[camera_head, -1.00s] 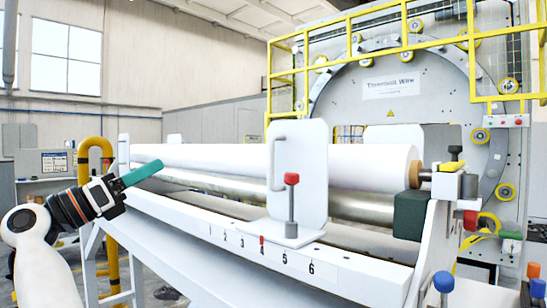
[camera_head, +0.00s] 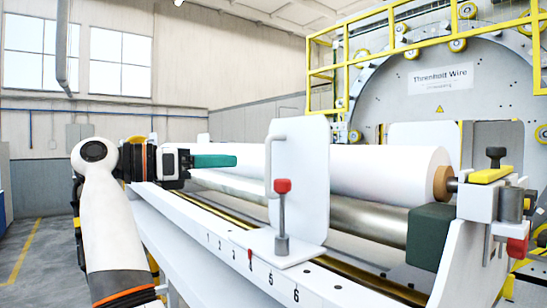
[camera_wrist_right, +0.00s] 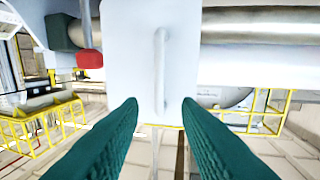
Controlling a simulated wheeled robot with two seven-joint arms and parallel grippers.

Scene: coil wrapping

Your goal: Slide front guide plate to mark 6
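The front guide plate (camera_head: 303,175) is a white upright panel with a bar handle (camera_head: 272,165) on its left edge. Its foot carries a clamp lever with a red knob (camera_head: 282,186). A red pointer (camera_head: 249,254) at the foot stands at mark 4; mark 6 (camera_head: 296,296) is further right on the rail. My right gripper (camera_head: 234,161) points at the handle from the left, a short gap away. In the right wrist view, its teal fingers are apart and empty, with the handle (camera_wrist_right: 160,72) beyond them. My left gripper is not in view.
A white roll (camera_head: 380,170) and a metal roller (camera_head: 365,220) lie behind the plate along the white rail (camera_head: 220,262). A dark green block (camera_head: 430,232) and end bracket stand at the right. The space between gripper and handle is clear.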

